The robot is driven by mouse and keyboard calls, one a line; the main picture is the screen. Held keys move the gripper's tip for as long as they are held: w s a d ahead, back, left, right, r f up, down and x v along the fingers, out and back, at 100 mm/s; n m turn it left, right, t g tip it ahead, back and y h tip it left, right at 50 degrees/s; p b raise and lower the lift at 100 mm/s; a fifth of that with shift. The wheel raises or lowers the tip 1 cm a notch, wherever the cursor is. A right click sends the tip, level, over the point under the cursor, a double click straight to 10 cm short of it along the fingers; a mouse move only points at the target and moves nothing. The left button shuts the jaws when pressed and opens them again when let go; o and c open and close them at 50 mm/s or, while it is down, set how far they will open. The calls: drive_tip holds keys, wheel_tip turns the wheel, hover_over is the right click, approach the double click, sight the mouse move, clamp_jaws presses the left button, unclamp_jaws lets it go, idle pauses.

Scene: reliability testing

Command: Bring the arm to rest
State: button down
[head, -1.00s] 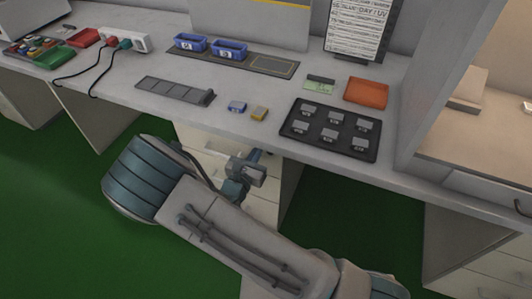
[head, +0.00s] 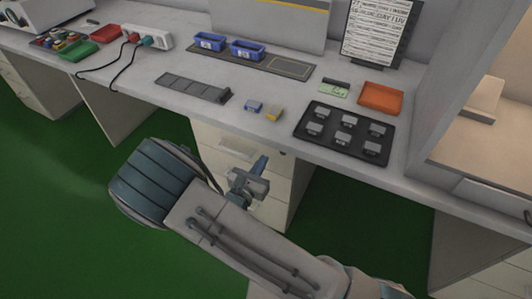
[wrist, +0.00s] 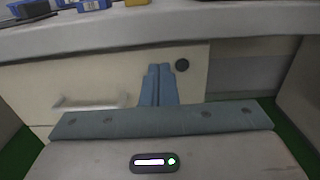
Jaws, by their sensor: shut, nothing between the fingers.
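My arm is folded low in front of the workbench (head: 225,125) in the head view. My gripper (head: 262,162) is just below the bench's front edge, in front of the pale drawer unit (head: 275,190). In the wrist view my gripper's two blue fingers (wrist: 158,85) lie side by side, shut and with nothing between them. They point towards the drawer front (wrist: 90,90). My gripper appears clear of the bench and the drawers, though the exact gap is hard to tell.
The green floor (head: 60,210) at left is clear.

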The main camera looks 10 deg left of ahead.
drive_tip(key=v, duration=0.8)
drive_tip(key=shift+f, duration=0.15)
drive_tip(key=d+r+m+g+h+p, duration=0.3)
drive_tip(key=d+r+m+g, duration=0.45)
drive_tip(key=d+m, duration=0.2)
drive_tip(key=d+r+m+g+h+p, duration=0.3)
drive_tip(key=d+r+m+g, duration=0.45)
drive_tip(key=d, duration=0.35)
drive_tip(key=s+d+r+m+y+p, duration=0.3)
drive_tip(key=s+r+m+y, duration=0.1)
drive_tip(key=r+m, duration=0.4)
drive_tip(key=s+d+r+m+y+p, duration=0.3)
drive_tip(key=r+m+y, duration=0.4)
drive_tip(key=r, duration=0.3)
drive_tip(key=shift+s+d+m+t+p, duration=0.3)
drive_tip(key=shift+s+m+p, duration=0.1)
drive_tip(key=shift+s, duration=0.25)
